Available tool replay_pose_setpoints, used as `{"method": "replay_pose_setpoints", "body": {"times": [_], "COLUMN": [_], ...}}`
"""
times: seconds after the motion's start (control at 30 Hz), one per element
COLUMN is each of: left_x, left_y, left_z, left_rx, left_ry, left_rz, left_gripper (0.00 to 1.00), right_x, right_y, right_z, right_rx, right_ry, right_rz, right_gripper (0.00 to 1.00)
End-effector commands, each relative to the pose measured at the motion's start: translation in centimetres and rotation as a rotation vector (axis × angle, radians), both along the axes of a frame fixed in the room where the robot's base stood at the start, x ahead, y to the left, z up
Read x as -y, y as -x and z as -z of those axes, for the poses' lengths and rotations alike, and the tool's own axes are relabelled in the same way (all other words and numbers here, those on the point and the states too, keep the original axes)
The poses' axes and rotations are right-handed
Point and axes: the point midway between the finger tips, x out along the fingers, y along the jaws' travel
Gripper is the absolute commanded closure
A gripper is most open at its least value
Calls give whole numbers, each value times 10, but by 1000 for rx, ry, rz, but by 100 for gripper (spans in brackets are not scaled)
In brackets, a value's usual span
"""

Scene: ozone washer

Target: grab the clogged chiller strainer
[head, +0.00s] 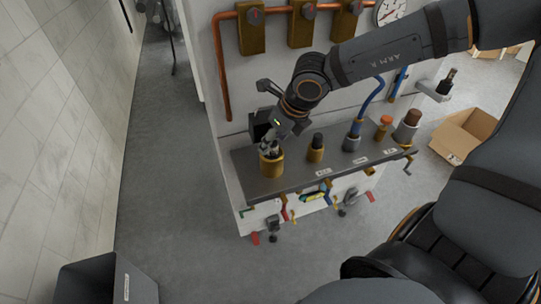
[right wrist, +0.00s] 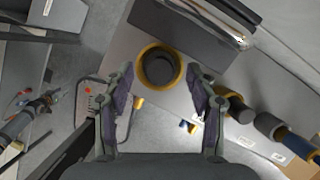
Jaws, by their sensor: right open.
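A brass cup (head: 271,165) stands at the left end of the grey shelf (head: 300,182). In the right wrist view it is a brass ring (right wrist: 143,57) around a dark round piece (right wrist: 161,68), which may be the chiller strainer; any clogging cannot be made out. My right gripper (head: 270,150) is directly over this cup. In the right wrist view its fingers are spread on either side of the ring, with nothing held between them. The gripper hides part of the cup's top in the head view. My left gripper is not in view.
To the right along the shelf stand a dark-topped brass fitting (head: 316,150), a blue-hosed fitting (head: 352,140), an orange-topped piece (head: 383,127) and a brown-topped cylinder (head: 407,128). Brass valves (head: 300,25) and copper pipe (head: 222,70) line the panel behind. A cardboard box (head: 465,135) lies right.

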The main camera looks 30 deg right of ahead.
Motion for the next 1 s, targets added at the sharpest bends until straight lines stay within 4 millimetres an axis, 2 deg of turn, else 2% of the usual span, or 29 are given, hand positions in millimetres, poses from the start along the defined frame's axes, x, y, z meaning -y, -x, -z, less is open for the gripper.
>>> {"method": "replay_pose_setpoints", "body": {"times": [0.03,0.27,0.5,0.7,1.0], "left_x": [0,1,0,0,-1], "left_y": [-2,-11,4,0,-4], "left_z": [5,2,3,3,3], "left_rx": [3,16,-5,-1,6], "left_ry": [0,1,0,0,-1], "left_rz": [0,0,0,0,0], "left_gripper": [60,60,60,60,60], "right_x": [-1,-2,-2,-2,-2], "right_y": [1,1,1,1,1], "right_z": [7,6,6,6,6], "right_rx": [-2,0,0,0,0], "right_ry": [1,-1,-1,-1,-1], "right_rz": [-1,-1,-1,-1,-1], "right_gripper": [43,43,74,100,100]}}
